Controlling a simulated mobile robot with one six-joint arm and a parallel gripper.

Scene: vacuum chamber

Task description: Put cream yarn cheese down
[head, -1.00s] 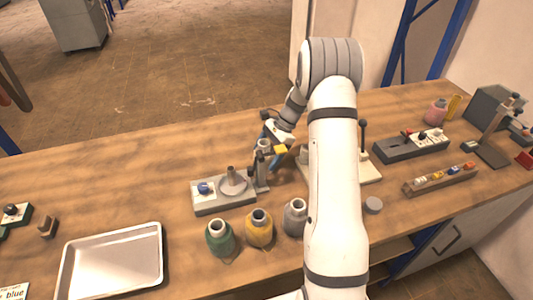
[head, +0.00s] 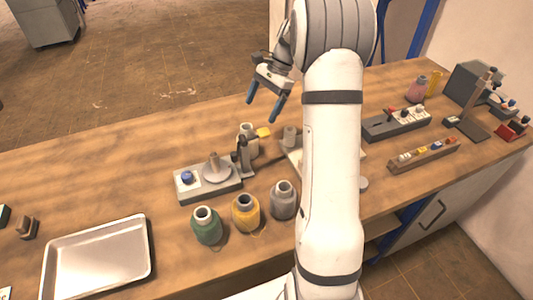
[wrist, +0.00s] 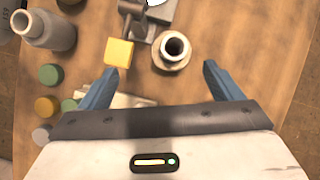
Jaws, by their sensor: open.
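The cream yarn cheese (head: 247,131) stands upright on the bench just behind the winding device, left of a yellow block (head: 263,132). The wrist view shows it from above as a pale ring with a dark hole (wrist: 172,50). My gripper (head: 263,109) is open and empty, raised above and behind the cheese, with its blue fingers pointing down. In the wrist view the fingers (wrist: 160,70) are spread wide, and the cheese shows between and beyond them, apart from both.
The device (head: 208,181) has a grey disc, a peg and a blue knob. Green (head: 207,226), yellow (head: 246,212) and grey (head: 284,200) yarn cheeses stand along the front. A metal tray (head: 98,258) lies at left. The bench is clear at back left.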

